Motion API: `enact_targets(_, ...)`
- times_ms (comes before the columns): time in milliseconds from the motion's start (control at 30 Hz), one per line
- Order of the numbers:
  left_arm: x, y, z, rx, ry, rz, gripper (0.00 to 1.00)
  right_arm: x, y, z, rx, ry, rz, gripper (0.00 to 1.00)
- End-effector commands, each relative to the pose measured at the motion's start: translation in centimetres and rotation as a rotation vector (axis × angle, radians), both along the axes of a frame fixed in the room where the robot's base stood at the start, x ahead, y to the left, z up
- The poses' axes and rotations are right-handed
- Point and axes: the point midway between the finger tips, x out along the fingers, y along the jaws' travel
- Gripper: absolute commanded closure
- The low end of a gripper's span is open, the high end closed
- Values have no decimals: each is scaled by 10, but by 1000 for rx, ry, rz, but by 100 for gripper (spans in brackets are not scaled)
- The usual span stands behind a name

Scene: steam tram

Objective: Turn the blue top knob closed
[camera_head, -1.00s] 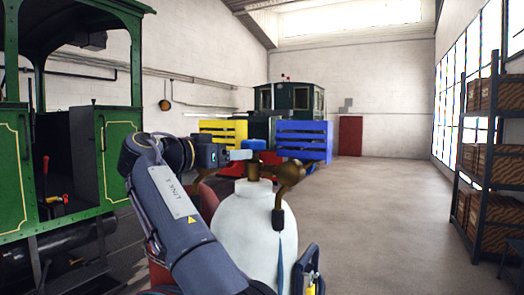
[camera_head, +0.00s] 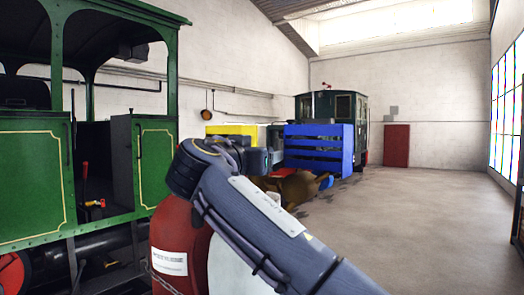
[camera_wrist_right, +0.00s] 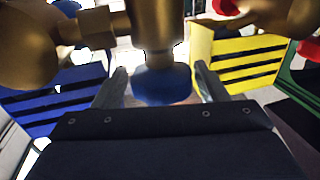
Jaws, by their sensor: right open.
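The blue top knob (camera_wrist_right: 162,85) shows in the right wrist view on a brass stem (camera_wrist_right: 157,45), between the two fingers of my right gripper (camera_wrist_right: 160,87). The gripper is open, with visible gaps on both sides of the knob. In the head view my right arm crosses the front and hides the knob and the fingertips. The white tank (camera_head: 228,268) shows partly behind the arm, with brown-brass valve parts (camera_head: 285,188) above it. A small blue piece (camera_head: 327,182) shows beside the brass; I cannot tell what it is. My left gripper is not in view.
A red cylinder (camera_head: 182,245) with a white label stands left of the tank. A green locomotive (camera_head: 35,185) fills the left side. A blue crate (camera_head: 318,148) and a yellow crate (camera_head: 228,130) stand behind. The floor (camera_head: 430,230) at right is clear.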

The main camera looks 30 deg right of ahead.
Motion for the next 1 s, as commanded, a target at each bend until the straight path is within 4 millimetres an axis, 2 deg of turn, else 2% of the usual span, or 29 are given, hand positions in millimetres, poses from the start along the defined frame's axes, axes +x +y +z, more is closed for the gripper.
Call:
enact_targets(133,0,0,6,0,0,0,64,8,-11,1,-1,2,-1,33)
enact_targets(433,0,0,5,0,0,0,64,10,-13,-1,-1,1,0,33)
enact_targets(700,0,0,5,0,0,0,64,10,-13,0,-1,1,0,65)
enact_targets(833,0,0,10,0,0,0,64,11,-12,1,0,4,-40,65)
enact_targets(1000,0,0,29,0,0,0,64,12,-12,4,-2,6,-236,65)
